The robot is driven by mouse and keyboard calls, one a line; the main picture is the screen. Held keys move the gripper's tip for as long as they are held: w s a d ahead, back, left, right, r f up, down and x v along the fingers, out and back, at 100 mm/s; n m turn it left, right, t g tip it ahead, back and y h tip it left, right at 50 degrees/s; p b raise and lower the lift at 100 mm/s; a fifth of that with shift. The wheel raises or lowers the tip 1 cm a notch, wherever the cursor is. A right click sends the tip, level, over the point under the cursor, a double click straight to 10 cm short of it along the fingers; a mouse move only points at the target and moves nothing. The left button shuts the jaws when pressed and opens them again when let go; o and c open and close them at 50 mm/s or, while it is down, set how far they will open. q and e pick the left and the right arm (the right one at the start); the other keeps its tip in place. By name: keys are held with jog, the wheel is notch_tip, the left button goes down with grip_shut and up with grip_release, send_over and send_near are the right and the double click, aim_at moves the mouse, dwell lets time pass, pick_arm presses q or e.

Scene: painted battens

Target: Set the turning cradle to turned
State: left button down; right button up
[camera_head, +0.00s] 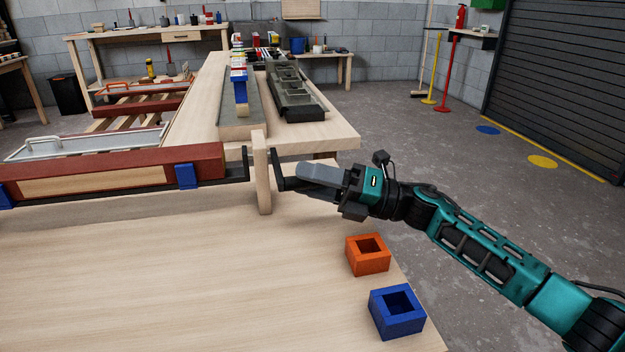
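The turning cradle holds a red-brown batten (120,163) with a bare wood panel (95,180) on its front, lying level along the left. Blue clamps (186,176) grip the batten to a dark bar. The bar's end reaches a pale wooden post (262,172). A black crank (277,168) sits on the post's right side. My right gripper (305,177) is at the crank's lower end, its grey fingers pointing left along the handle. The fingers overlap the handle, so I cannot tell whether they are closed on it. My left gripper is out of view.
An orange square box (368,255) and a blue square box (397,312) stand on the table's right edge, below my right arm. The table front (180,290) is clear. Behind are a bench with grey trays (293,90) and a rack with metal-handled frames (85,143).

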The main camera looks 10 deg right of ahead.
grip_shut()
dwell(0.3)
jog(key=shift+r, duration=0.1)
